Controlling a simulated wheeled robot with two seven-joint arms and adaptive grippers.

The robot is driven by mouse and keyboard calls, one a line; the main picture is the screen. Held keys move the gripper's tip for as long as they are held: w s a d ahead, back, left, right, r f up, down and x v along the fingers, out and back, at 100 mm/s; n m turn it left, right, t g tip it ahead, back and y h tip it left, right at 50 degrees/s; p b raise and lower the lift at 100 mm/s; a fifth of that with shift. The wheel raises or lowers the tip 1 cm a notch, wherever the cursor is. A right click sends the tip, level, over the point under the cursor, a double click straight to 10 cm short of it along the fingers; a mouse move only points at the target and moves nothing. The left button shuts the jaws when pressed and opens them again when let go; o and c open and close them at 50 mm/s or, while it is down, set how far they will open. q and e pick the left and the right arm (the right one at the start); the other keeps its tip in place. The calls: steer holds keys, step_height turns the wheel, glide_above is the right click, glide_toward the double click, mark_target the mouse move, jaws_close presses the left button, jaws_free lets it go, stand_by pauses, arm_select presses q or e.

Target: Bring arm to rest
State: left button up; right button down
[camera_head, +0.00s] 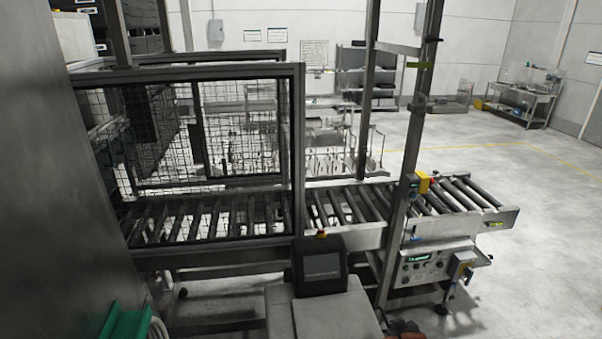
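Neither of my grippers shows clearly in the head view, and no arm can be made out with certainty. A dark and reddish shape (405,329) is cut off by the bottom edge, right of centre; I cannot tell what it is. In front of me a roller conveyor (345,207) runs from left to right, with no load visible on its rollers. A dark screen panel (321,266) with a red and yellow button on top stands on a grey box (330,312) at the lower middle.
A mesh guard cage (230,130) encloses the conveyor's left part. A metal post (405,190) rises right of centre, above a control box (422,266). A large grey wall panel (60,170) and a green item (127,322) are at left. Open floor (545,260) lies at right.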

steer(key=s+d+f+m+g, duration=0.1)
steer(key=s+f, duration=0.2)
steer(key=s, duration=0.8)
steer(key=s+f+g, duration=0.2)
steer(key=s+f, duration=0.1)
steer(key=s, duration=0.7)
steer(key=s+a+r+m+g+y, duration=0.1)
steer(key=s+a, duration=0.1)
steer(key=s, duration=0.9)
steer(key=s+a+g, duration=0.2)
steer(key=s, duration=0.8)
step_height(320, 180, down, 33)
steer(key=b, duration=0.7)
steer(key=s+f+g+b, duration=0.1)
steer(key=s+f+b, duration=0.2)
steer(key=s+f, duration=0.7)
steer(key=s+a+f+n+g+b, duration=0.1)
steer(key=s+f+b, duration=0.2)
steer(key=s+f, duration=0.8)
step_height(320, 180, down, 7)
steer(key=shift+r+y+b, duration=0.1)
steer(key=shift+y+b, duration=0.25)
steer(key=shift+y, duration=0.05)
